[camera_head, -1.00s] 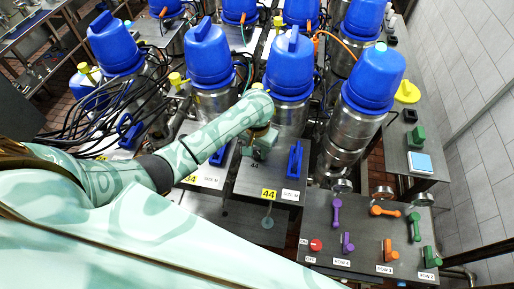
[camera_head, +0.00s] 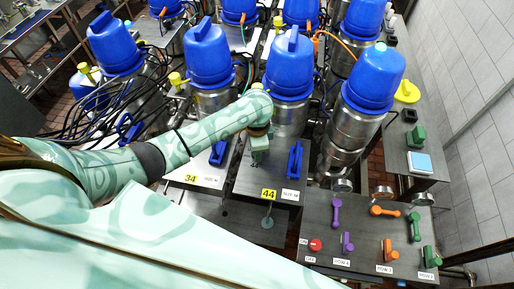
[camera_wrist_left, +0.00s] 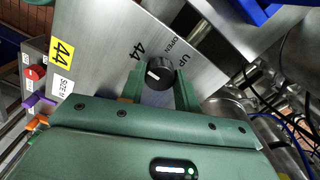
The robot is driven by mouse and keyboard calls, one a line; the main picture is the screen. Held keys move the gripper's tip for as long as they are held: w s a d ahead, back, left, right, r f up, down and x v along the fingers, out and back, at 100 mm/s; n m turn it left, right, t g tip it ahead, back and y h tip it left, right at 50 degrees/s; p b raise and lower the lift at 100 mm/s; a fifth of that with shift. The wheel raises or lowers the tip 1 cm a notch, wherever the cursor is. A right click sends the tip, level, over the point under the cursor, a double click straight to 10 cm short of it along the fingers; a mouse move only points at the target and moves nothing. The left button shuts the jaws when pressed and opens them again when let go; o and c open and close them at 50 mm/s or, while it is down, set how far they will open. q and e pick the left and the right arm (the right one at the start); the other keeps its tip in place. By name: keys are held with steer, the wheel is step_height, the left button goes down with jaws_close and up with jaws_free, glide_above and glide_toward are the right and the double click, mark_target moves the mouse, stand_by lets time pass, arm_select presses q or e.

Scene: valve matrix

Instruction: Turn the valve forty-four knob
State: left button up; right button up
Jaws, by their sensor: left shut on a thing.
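The valve forty-four knob (camera_wrist_left: 160,73) is round and black with a white pointer line, on a grey metal panel (camera_wrist_left: 112,55) printed "44", "UP" and "OPEN" in the left wrist view. My green left gripper (camera_wrist_left: 160,88) is shut on it, one finger on each side. In the head view, my left gripper (camera_head: 258,153) is over the panel with the yellow "44" label (camera_head: 268,195); the knob is hidden there. The yellow label also shows in the left wrist view (camera_wrist_left: 62,53). My right gripper is not in view.
A blue handle (camera_head: 295,160) stands right of the gripper on the same panel. Blue-capped steel vessels (camera_head: 289,72) rise behind. Black cables (camera_head: 85,120) hang at the left.

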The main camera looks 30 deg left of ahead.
arm_select(q)
steer(key=m, duration=0.4)
steer(key=shift+w+r, duration=0.1)
steer(key=shift+r, duration=0.05)
steer(key=m, duration=0.4)
steer(key=shift+m, duration=0.6)
steer(key=o, duration=0.7)
steer(key=shift+o, duration=1.4)
steer(key=shift+a, duration=0.1)
